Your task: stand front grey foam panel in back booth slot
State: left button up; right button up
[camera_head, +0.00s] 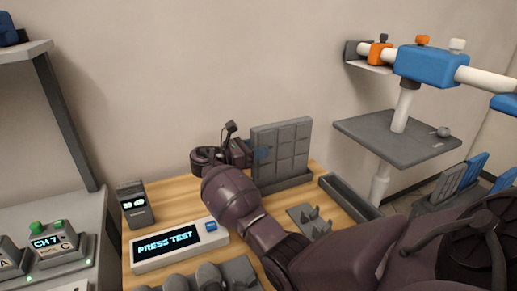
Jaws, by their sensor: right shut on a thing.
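The grey foam panel (285,142), with a grid of raised squares, stands upright at the back of the wooden table. Its lower edge meets a dark grey slotted base (288,184); I cannot tell whether it is fully seated. My right gripper (259,153) is at the panel's left side and shut on it; its fingertips are small and partly unclear. A second long grey slot base (348,198), to the right, holds no panel. My right arm comes in from the lower right and hides part of the table. My left gripper is not in view.
A white "PRESS TEST" display box (178,245) and a dark meter (135,205) stand at left. A small grey pronged rack (309,220) lies right of my arm. Grey lumpy shapes (205,277) fill the near edge. A grey shelf (397,138) stands beyond the table.

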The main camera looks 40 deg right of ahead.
jog(key=shift+r, duration=0.1)
jog(key=shift+f, duration=0.65)
dwell(0.6)
jog(key=o, duration=0.7)
jog(key=shift+c, duration=0.2)
jog(key=shift+a, duration=0.1)
jog(key=v, duration=1)
jog(key=shift+a, duration=0.4)
jog(key=shift+w, duration=0.1)
